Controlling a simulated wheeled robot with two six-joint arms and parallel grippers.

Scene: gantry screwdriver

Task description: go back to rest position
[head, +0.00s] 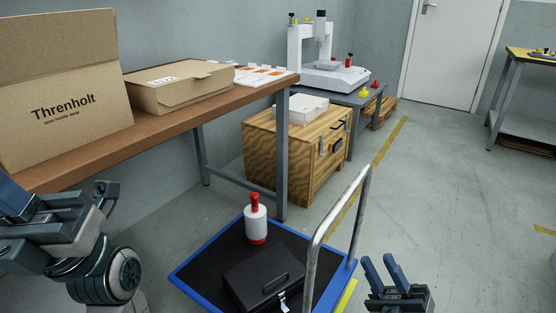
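My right gripper (379,261) is at the bottom right, just right of the cart's metal handle. Its two blue fingers point up, with a gap between them and nothing held. My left arm comes in at the lower left, in front of the wooden table. A blue part at the left edge seems to belong to my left gripper (12,197). It is cut off by the frame, so its opening does not show.
A blue-edged cart (191,271) carries a red-and-white bottle (256,222) and a black case (262,276). The table (175,116) holds cardboard boxes (180,88). A wooden cabinet (284,152) and a white gantry machine (327,74) stand behind.

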